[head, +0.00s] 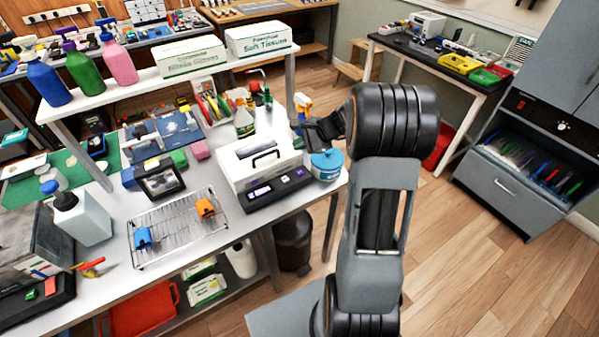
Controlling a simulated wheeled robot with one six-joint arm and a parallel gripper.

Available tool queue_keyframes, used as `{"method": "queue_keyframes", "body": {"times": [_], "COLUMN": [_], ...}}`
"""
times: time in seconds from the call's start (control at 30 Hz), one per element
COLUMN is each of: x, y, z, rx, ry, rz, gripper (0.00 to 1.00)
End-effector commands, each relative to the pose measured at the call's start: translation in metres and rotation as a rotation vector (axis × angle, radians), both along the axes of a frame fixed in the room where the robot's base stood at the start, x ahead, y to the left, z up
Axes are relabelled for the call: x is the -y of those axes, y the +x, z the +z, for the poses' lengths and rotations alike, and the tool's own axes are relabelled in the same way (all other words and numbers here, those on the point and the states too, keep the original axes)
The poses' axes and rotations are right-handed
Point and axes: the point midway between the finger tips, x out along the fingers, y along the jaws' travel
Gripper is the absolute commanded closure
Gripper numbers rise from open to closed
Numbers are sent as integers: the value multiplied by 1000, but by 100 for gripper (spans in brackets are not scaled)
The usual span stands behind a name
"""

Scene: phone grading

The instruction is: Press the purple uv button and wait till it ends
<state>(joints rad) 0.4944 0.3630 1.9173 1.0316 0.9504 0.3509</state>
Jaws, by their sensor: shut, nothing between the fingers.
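A white box with a black handle (258,150) stands on the white table near its right end. Its lid looks closed. My gripper (300,124) is shut and empty, beyond the box's far right corner and apart from the panel. Its fingertips are small and partly hard to make out. My arm comes up from the lower right.
A blue-lidded tub (327,164) stands right of the box, close under my gripper. A wire rack (180,229) with blue and orange pieces lies to the left. A raised shelf (180,82) carries bottles and tissue boxes. Open wooden floor (480,265) lies to the right.

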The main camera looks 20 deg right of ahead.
Motion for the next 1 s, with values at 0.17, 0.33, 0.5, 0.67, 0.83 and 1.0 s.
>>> {"method": "queue_keyframes", "body": {"times": [0.17, 0.33, 0.5, 0.67, 0.83, 1.0], "x": [0, 0, 0, 0, 0, 0], "y": [0, 0, 0, -1, -1, -1], "z": [-2, -9, -24, -42, -64, -83], "rx": [0, -1, -1, -1, -1, -1], "ry": [-1, -1, -1, -1, -1, -1], "rz": [2, 2, 2, 2, 2, 2], "gripper": [100, 100, 100, 100, 100, 100]}}
